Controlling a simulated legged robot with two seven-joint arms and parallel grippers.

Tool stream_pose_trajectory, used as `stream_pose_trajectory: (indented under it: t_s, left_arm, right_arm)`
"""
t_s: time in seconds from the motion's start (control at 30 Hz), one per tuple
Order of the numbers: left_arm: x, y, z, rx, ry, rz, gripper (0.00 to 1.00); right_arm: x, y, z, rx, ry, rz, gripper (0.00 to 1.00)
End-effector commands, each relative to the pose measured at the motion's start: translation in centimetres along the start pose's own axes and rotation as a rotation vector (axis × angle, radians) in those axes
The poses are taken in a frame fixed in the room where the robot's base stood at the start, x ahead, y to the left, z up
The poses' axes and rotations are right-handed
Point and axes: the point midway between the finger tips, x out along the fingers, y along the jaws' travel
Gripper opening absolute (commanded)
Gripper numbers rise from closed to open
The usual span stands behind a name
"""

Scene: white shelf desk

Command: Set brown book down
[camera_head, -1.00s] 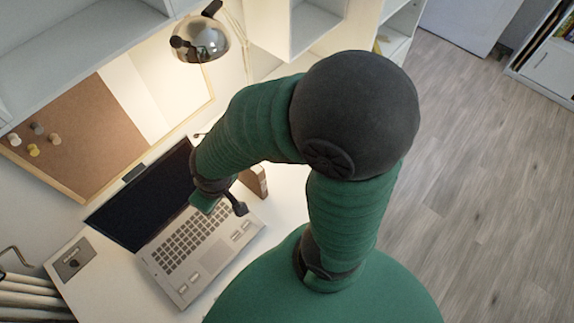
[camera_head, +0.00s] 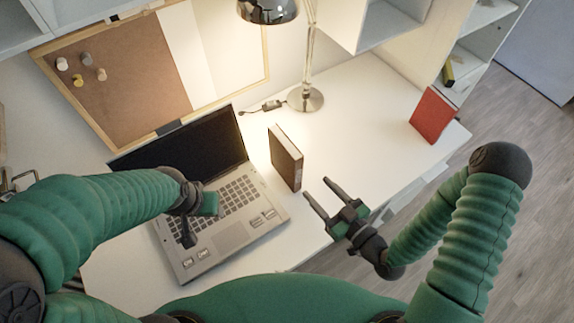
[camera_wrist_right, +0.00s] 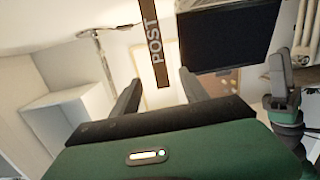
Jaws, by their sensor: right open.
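The brown book (camera_head: 286,158) stands upright on the white desk, just right of the laptop. Its spine, lettered POST, shows in the right wrist view (camera_wrist_right: 153,45). My right gripper (camera_head: 316,187) is open and empty, near the book's lower right side and apart from it. In the right wrist view its two fingers (camera_wrist_right: 160,84) are spread, with the book beyond them. My left gripper (camera_head: 198,220) hangs over the laptop keyboard, left of the book. Its opening is unclear. It also shows at the right of the wrist view (camera_wrist_right: 281,85).
The open laptop (camera_head: 228,235) lies left of the book. A lamp (camera_head: 305,99) stands behind it. A red book (camera_head: 432,115) stands at the desk's right end. The desk (camera_head: 365,120) is clear between the two books. A corkboard (camera_head: 120,80) leans at the back.

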Motion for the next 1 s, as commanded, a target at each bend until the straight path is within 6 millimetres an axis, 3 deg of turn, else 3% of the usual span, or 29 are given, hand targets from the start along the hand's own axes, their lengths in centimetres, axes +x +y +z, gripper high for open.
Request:
stream_pose_trajectory:
  t_s: [0.13,0.27,0.33,0.5,1.0]
  left_arm:
    - [0.9,0.0,0.2,0.000,0.001,0.000,0.51]
    - [2.5,0.0,0.6,0.000,0.001,0.000,0.51]
    - [1.4,0.0,0.3,0.000,0.000,0.000,0.51]
    - [0.9,0.0,0.2,0.000,0.001,0.000,0.51]
    - [0.0,0.0,0.0,0.000,0.001,0.000,0.51]
  right_arm:
    - [-0.1,0.4,-0.9,0.030,0.105,0.039,0.53]
    - [2.5,0.5,-1.1,0.026,0.115,0.039,0.53]
    - [4.3,0.6,-2.0,0.029,0.112,0.039,0.53]
    - [8.6,0.7,-2.4,0.032,0.109,0.040,0.53]
    - [15.8,0.5,-3.5,0.032,0.105,0.040,0.53]
